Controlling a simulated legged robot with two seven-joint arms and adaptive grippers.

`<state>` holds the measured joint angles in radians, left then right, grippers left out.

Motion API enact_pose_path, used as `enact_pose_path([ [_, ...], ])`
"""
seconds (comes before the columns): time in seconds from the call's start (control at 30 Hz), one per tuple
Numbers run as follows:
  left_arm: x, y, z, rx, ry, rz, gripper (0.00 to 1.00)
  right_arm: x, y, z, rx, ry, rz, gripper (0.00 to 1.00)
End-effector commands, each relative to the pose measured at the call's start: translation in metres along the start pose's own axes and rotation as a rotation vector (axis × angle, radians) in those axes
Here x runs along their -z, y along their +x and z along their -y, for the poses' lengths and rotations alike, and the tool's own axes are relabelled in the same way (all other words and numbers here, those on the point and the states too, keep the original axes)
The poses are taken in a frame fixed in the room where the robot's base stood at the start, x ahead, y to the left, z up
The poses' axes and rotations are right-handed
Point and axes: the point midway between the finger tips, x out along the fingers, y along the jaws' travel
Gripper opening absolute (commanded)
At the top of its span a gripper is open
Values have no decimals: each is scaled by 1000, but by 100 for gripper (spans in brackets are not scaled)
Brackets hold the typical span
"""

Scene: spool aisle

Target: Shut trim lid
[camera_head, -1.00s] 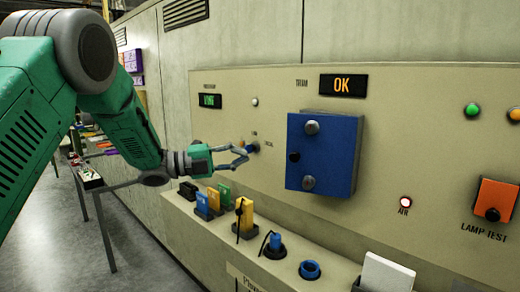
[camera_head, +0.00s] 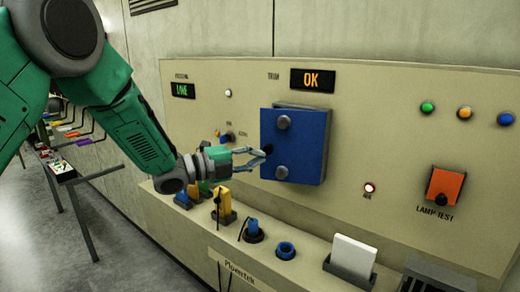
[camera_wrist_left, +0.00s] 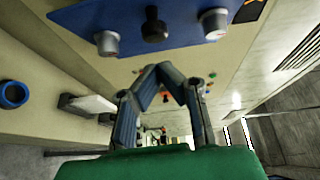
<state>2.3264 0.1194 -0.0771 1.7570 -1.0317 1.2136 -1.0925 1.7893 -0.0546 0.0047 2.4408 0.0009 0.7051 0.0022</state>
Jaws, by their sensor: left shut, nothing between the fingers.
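The trim lid (camera_head: 305,150) is a blue plate on the beige panel, under the TRIM sign and the lit OK display (camera_head: 311,79). It stands off from the panel over a dark blue part; I cannot tell how far ajar it is. Two grey round knobs (camera_head: 284,122) sit on its face, with a black knob (camera_head: 267,149) near its left edge. My left gripper (camera_head: 266,154) is shut and empty, its tips by the black knob; contact is unclear. In the left wrist view the fingers (camera_wrist_left: 160,72) lie below the lid (camera_wrist_left: 135,20) and black knob (camera_wrist_left: 155,27). My right gripper is out of view.
A small selector switch (camera_head: 227,138) is left of the lid. An orange LAMP TEST flap (camera_head: 445,186) and a lit lamp (camera_head: 370,188) are at the right. The ledge below holds a yellow block (camera_head: 224,201), blue sockets (camera_head: 286,250) and a white card (camera_head: 352,256).

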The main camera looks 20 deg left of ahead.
Motion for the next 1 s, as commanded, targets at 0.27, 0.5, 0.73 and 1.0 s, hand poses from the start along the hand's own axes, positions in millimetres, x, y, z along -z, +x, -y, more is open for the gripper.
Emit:
enact_pose_path([
  [0.27, -18, 17, 1, 2, -1, 1, 0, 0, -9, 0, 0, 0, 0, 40],
  [0.5, -20, 18, 0, 2, -1, 1, 0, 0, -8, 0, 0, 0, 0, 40],
  [0.73, -22, 19, 0, 3, 2, -12, 0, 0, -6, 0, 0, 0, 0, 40],
  [1.0, -42, 19, -1, 3, 6, -108, 0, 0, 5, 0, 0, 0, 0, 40],
])
